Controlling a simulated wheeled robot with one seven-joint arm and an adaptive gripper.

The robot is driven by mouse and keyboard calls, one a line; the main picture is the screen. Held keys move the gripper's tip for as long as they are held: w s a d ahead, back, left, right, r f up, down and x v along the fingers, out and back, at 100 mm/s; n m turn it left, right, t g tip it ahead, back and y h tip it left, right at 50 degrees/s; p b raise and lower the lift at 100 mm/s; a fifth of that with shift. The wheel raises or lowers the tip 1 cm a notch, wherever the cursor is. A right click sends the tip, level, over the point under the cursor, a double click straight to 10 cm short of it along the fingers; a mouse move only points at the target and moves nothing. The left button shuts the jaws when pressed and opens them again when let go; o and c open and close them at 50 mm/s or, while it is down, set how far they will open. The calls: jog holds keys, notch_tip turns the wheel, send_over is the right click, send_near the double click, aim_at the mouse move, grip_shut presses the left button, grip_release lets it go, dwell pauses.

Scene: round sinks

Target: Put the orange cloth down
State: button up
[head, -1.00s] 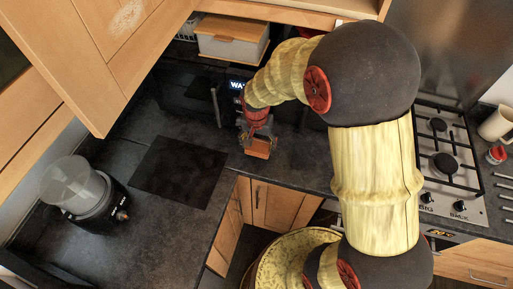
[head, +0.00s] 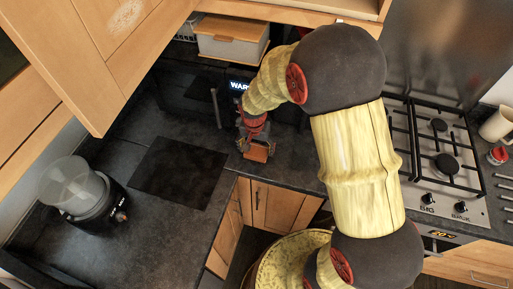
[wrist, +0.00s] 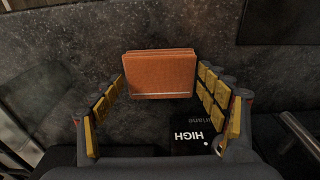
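The orange cloth (head: 257,153) is a small folded block at the end of my gripper (head: 256,146), near the front edge of the dark countertop. In the wrist view the cloth (wrist: 160,73) lies between the tips of my gripper (wrist: 161,78), with its left and right sides against the yellow-padded fingers. The fingers are spread to the cloth's width and appear shut on it. Whether its underside touches the countertop (wrist: 80,95) cannot be told.
A black flat mat (head: 178,172) lies left of my gripper, and a juicer-like appliance (head: 80,190) stands farther left. A black microwave-like unit (head: 190,92) is behind. The gas hob (head: 440,160) is right of my arm. Some bare counter surrounds the cloth.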

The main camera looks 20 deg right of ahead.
aim_at(255, 151)
jog(key=shift+o, duration=1)
jog(key=shift+f, duration=0.1)
jog(key=r, duration=0.5)
jog(key=r+p, duration=0.1)
jog(key=r, duration=0.1)
jog(key=shift+s+a+r, duration=0.15)
jog(key=shift+a+r, duration=0.1)
jog(key=shift+r, duration=0.1)
jog(key=s+r+n+t, duration=0.2)
jog(key=s+r, duration=0.4)
jog(key=r, duration=0.4)
jog(key=s+r+n+t, duration=0.1)
jog(key=s+r+n, duration=0.2)
jog(key=s+r, duration=0.55)
jog(key=s+r+n+t, duration=0.1)
jog(key=s+r+n, duration=0.1)
jog(key=s+r, duration=0.3)
jog(key=shift+s+d+y, duration=0.3)
jog(key=shift+s+y, duration=0.1)
jog(key=shift+s, duration=0.65)
